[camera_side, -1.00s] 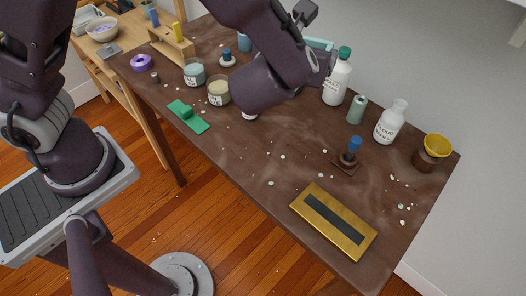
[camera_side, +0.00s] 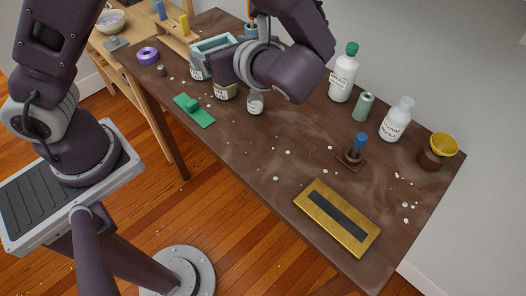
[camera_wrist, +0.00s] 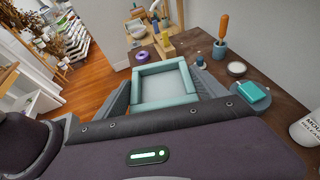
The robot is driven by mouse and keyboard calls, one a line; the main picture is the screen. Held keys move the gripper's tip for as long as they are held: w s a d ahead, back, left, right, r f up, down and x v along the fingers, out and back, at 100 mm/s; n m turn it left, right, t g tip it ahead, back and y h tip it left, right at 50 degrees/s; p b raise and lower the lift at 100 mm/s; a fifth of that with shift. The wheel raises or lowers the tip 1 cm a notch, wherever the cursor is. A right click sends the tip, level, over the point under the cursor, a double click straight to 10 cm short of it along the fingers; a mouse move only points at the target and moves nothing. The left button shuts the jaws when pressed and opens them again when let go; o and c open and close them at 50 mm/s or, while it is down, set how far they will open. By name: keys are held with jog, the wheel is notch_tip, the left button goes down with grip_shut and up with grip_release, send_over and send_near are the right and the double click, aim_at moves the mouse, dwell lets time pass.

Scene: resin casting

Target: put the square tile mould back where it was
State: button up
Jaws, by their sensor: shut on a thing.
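The square tile mould is a pale teal open square frame with raised walls. In the wrist view the mould (camera_wrist: 138,92) sits between my two fingers, its floor empty. In the side view the mould (camera_side: 213,43) is held up over the back left of the table, in front of the labelled jars. My gripper (camera_wrist: 163,95) is shut on the mould by its two opposite sides. In the side view my gripper (camera_side: 220,60) and wrist partly hide the jars behind. The spot under the mould is hidden in the wrist view.
A green piece (camera_side: 194,110) lies at the front edge and a purple tape ring (camera_side: 148,56) at the left. Bottles (camera_side: 344,75) stand right. The table's middle is mostly clear.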

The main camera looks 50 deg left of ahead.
jog(key=s+d+f+n+g+h, duration=0.2)
jog(key=s+n+g+h, duration=0.5)
jog(key=s+n+g, duration=0.7)
jog(key=d+r+n+g+h, duration=0.1)
jog(key=d+n+g+h, duration=0.25)
jog(key=n+h, duration=0.35)
notch_tip(320, 180, up, 9)
jog(key=n+t+h, duration=1.3)
jog(key=n+t, duration=0.2)
jog(key=n, duration=0.3)
send_over(259, 152)
jog(key=shift+g, duration=0.25)
notch_tip(259, 152, down, 28)
jog(key=shift+r, duration=0.15)
